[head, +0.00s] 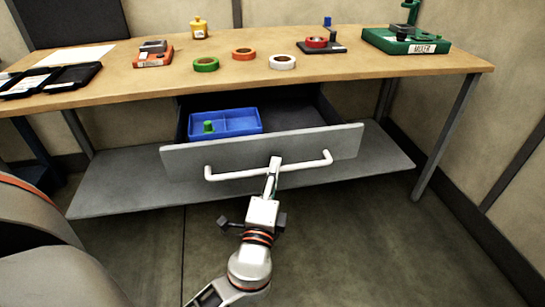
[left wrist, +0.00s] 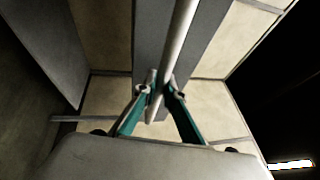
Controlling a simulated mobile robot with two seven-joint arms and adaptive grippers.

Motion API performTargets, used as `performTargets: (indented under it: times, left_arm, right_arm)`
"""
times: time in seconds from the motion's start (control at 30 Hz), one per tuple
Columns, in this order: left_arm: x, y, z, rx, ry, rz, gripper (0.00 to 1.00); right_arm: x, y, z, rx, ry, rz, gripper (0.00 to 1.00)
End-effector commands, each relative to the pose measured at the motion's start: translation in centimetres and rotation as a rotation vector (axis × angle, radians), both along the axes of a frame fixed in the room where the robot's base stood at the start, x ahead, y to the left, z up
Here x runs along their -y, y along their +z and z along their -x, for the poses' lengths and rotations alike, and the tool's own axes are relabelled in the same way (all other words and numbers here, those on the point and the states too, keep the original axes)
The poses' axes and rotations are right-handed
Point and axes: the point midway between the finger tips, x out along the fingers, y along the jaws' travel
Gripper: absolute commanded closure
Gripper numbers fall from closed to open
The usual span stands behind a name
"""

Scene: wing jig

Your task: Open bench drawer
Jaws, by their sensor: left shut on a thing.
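The bench drawer (head: 330,146) hangs under the wooden bench top and stands partly pulled out, with its inside visible. It has a grey front and a white bar handle (head: 235,175). My left gripper (head: 274,168) is shut on the handle near its middle. In the left wrist view the gripper's teal fingers (left wrist: 157,92) close around the pale handle bar (left wrist: 180,35). A blue divided tray (head: 240,122) with a green piece (head: 208,127) lies inside the drawer. My right gripper is not in view.
The bench top (head: 340,67) carries tape rolls, a green meter (head: 405,41), black trays (head: 72,77) and a yellow container (head: 198,28). A grey lower shelf (head: 120,185) lies below the drawer. The floor (head: 380,245) in front is clear at right.

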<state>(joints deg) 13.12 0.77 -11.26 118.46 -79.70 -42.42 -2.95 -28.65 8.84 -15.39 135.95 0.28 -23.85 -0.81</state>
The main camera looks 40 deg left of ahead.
Motion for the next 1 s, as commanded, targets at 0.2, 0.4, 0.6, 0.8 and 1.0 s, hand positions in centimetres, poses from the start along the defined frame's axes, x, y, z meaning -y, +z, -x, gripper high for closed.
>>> performTargets:
  times: [0.2, 0.4, 0.6, 0.8, 1.0]
  left_arm:
    - [2.2, -0.4, 1.9, -0.006, 0.001, 0.001, 1.0]
    - [2.9, -0.2, 2.5, -0.003, 0.0, 0.0, 1.0]
    - [3.0, -0.1, 2.6, -0.002, 0.0, 0.0, 1.0]
    - [3.0, -0.1, 2.5, -0.002, -0.001, 0.0, 0.85]
    - [3.0, -0.1, 2.5, -0.001, 0.0, 0.0, 0.72]
  right_arm:
    - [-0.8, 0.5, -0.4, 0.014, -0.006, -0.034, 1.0]
    - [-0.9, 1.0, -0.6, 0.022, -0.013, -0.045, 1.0]
    - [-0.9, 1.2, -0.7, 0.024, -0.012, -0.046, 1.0]
    - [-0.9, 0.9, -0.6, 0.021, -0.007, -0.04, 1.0]
    - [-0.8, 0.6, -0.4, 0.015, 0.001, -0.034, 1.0]
